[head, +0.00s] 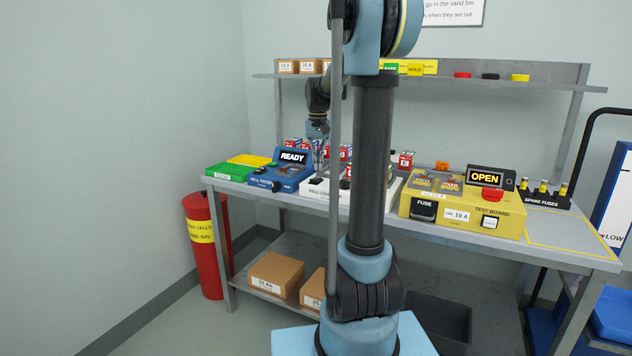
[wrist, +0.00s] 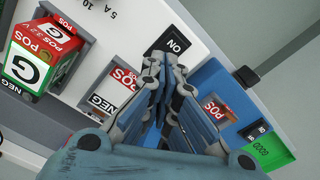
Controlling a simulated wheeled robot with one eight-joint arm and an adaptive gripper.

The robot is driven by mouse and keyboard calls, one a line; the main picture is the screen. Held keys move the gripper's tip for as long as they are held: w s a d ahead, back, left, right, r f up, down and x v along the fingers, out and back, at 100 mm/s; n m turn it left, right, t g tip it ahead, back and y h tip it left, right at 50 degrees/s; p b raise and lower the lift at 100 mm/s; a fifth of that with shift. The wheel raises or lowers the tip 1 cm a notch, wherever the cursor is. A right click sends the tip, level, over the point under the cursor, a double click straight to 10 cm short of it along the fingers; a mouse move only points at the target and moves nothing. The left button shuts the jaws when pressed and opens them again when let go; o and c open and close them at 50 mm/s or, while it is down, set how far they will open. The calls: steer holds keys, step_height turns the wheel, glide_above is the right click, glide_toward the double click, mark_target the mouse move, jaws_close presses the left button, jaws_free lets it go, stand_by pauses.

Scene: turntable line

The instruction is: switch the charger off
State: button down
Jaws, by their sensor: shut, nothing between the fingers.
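The charger is a white box in the head view (head: 318,190), on the table between the blue tester and the yellow test board, partly hidden by my arm. In the wrist view its white panel (wrist: 112,42) carries a black plate (wrist: 174,44) marked ON, upside down in the picture, just beyond my fingertips. A POS/NEG bay (wrist: 112,88) shows beside my fingers. My gripper (wrist: 165,68) is shut and empty, over the edge of the charger near the blue tester. Whether the fingertips touch anything I cannot tell. In the head view my gripper (head: 317,129) is small and partly hidden.
A red, white and green cell (wrist: 38,58) stands at the charger at left in the wrist view. The blue tester (head: 282,174) reads READY. The yellow test board (head: 462,213) reads OPEN. Several red-and-white cells stand behind the charger. A shelf (head: 540,85) spans above.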

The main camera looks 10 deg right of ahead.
steer(key=shift+r, duration=1.8)
